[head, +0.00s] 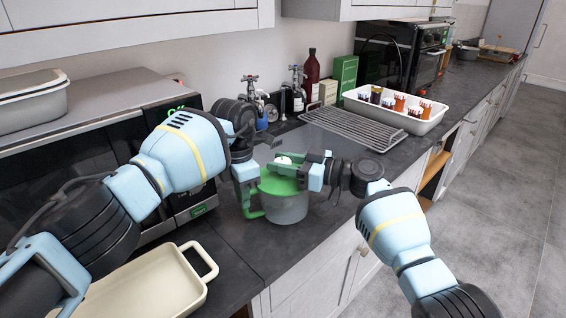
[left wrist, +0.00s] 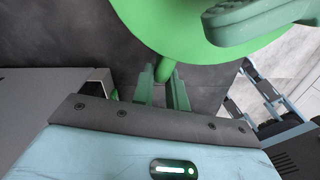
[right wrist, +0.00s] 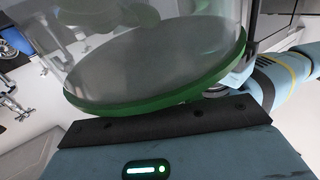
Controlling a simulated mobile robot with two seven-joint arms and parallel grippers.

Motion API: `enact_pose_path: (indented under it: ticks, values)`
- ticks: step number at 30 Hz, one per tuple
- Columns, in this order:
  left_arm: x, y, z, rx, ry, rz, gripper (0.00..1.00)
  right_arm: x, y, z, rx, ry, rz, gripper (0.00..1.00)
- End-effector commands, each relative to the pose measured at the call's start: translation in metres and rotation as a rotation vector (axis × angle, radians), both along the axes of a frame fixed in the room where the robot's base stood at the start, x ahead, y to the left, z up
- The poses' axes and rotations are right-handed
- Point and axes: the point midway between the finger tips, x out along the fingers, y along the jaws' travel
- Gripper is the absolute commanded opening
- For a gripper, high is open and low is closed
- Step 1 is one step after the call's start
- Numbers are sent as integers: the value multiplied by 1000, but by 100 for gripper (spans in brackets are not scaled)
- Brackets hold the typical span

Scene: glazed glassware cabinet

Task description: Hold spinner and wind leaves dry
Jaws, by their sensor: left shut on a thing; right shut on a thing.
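The salad spinner has a clear grey bowl (head: 286,209) and a green lid (head: 272,184), and stands upright on the dark counter. Its green side handle (head: 252,213) is on the left. My left gripper (head: 249,203) is shut on that handle; in the left wrist view the handle (left wrist: 166,66) runs between the fingers (left wrist: 165,88). My right gripper (head: 292,168) is shut on the crank on top of the lid. The crank arm (left wrist: 258,17) shows in the left wrist view. In the right wrist view, pale blurred shapes (right wrist: 105,22) show through the bowl; the right fingertips are hidden there.
Taps (head: 251,88) and bottles (head: 311,75) stand along the wall.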

Motion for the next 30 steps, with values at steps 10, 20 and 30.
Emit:
enact_pose_path:
  ticks: [10, 20, 30]
  values:
    - [1, -1, 1, -3, -3, -1, 0, 3, -2, -4, -2, 15, 113, 14]
    - [1, 1, 1, -1, -3, 2, 0, 0, -1, -4, 5, 17, 178, 14]
    - [1, 1, 1, -1, -3, 3, 0, -3, 1, -4, 9, 18, 197, 14]
